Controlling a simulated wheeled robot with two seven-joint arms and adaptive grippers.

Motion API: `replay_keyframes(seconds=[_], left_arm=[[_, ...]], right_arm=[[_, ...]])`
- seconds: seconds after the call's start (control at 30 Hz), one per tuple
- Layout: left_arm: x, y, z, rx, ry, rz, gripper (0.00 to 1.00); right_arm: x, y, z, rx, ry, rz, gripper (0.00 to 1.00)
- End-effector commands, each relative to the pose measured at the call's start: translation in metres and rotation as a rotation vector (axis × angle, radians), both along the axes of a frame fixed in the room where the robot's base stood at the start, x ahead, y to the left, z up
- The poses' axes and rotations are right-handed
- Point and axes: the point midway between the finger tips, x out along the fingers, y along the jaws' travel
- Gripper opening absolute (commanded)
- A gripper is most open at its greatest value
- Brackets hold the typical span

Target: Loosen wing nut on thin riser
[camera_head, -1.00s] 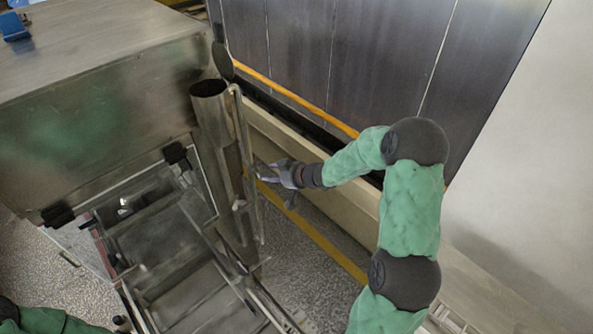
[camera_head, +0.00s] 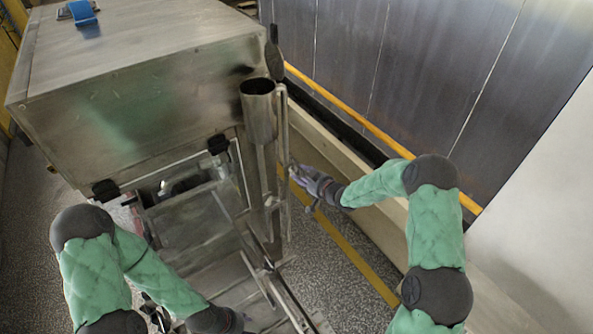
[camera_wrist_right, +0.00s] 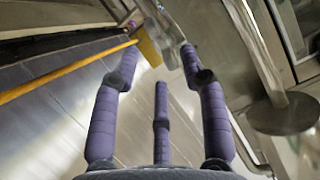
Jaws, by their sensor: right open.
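The thin riser (camera_head: 285,125) is a slim upright metal tube beside a thicker open-topped pipe (camera_head: 258,115) at the machine's right corner. My right gripper (camera_head: 296,172) is just right of the riser, pointing at it. In the right wrist view its purple fingers (camera_wrist_right: 158,55) are spread and empty. A shiny metal piece (camera_wrist_right: 168,32) lies just beyond the fingertips; I cannot tell whether it is the wing nut. The wing nut is too small to make out in the head view. My left arm comes in at lower left, but its gripper does not show clearly.
The large steel machine housing (camera_head: 130,80) fills the left, with a frame below it. A yellow rail (camera_head: 350,128) runs along the panelled wall at right.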

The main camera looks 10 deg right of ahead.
Motion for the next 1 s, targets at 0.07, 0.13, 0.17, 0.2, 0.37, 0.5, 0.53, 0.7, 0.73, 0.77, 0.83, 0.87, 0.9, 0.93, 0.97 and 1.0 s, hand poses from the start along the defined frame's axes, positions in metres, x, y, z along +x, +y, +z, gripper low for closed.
replay_keyframes(seconds=[0.07,0.13,0.17,0.2,0.37,0.5,0.53,0.7,0.73,0.77,0.83,0.87,0.9,0.93,0.97,1.0], left_arm=[[0.0,0.0,0.005,0.0,0.0,0.0,0.44],[0.0,0.0,0.007,0.0,0.0,0.0,0.44],[0.0,0.0,0.008,0.0,0.0,0.0,0.44],[0.0,0.0,0.009,0.0,0.0,0.0,0.44],[0.0,0.0,0.012,0.0,0.0,0.0,0.44],[0.0,0.0,0.014,0.0,0.0,0.0,0.44],[0.0,0.0,0.014,0.0,0.0,0.0,0.44],[0.0,0.0,0.014,0.0,0.0,0.0,0.44],[0.0,0.0,0.014,0.0,0.0,0.0,0.44],[0.0,0.0,0.014,0.0,0.0,0.0,0.44],[0.0,0.0,0.014,0.0,0.0,0.0,0.44],[0.0,0.0,0.014,0.0,0.0,0.0,0.44],[0.0,0.0,0.014,0.0,0.0,0.0,0.44],[0.0,0.0,0.014,0.0,0.0,0.0,0.44],[0.0,0.0,0.014,0.0,0.0,0.0,0.44],[0.0,0.0,0.014,0.0,0.0,0.0,0.44]], right_arm=[[0.009,0.005,-0.004,0.0,0.002,0.001,0.44],[0.016,0.008,-0.007,0.0,0.001,0.001,0.44],[0.019,0.01,-0.008,0.0,0.002,0.001,0.44],[0.023,0.011,-0.009,0.0,0.001,0.001,0.44],[0.034,0.016,-0.015,0.0,0.001,0.0,0.44],[0.04,0.019,-0.018,0.0,0.001,0.0,0.44],[0.041,0.019,-0.018,0.0,0.001,-0.001,0.44],[0.042,0.019,-0.019,0.0,0.001,-0.001,0.44],[0.042,0.019,-0.019,0.0,0.001,-0.001,0.44],[0.042,0.019,-0.019,0.0,0.001,-0.001,0.44],[0.042,0.019,-0.019,0.0,0.001,-0.001,0.44],[0.042,0.019,-0.019,0.0,0.001,-0.001,0.41],[0.042,0.019,-0.019,0.0,0.001,-0.001,0.3],[0.042,0.019,-0.019,0.0,0.001,-0.001,0.21],[0.041,0.019,-0.019,0.0,0.001,-0.001,0.13],[0.042,0.019,-0.019,0.0,0.001,-0.001,0.01]])
